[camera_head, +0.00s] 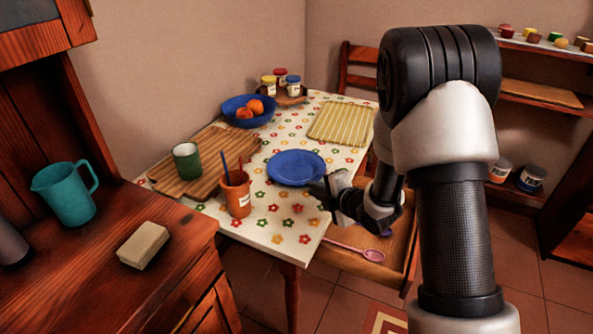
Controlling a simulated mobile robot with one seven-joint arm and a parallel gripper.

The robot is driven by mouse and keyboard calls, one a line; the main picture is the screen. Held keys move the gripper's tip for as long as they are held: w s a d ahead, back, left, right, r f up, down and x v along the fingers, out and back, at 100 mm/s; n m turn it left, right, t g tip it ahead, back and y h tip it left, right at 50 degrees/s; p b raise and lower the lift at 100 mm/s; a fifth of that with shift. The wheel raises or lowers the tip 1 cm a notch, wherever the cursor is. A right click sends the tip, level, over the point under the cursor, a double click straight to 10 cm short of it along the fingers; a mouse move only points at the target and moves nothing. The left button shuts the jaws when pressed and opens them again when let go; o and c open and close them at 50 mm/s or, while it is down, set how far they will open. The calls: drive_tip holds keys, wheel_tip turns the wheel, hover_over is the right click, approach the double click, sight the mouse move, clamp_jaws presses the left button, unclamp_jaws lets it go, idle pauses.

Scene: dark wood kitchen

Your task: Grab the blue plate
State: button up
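The blue plate (296,167) lies flat on the flowered tablecloth of the table (275,237), near its front right edge. My gripper (322,190) is at the plate's right front rim, coming in from the right. It overlaps the rim in the picture, and I cannot tell whether it touches the plate. Its fingers are small and dark, so whether they are open or shut is unclear. The left and middle of the plate are in full view and bare.
A terracotta cup (237,198) with utensils stands left of the plate. A blue bowl (237,103) of orange fruit is behind. A green cup (186,162) stands on a wooden board (212,148). An open drawer (345,267) with a pink spoon (360,251) juts out below my gripper.

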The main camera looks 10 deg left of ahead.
sight(302, 183)
drive_tip(key=x, duration=0.5)
drive_tip(key=shift+d+b, duration=0.1)
drive_tip(key=shift+b, duration=0.3)
drive_tip(key=shift+r, duration=0.1)
clamp_jaws()
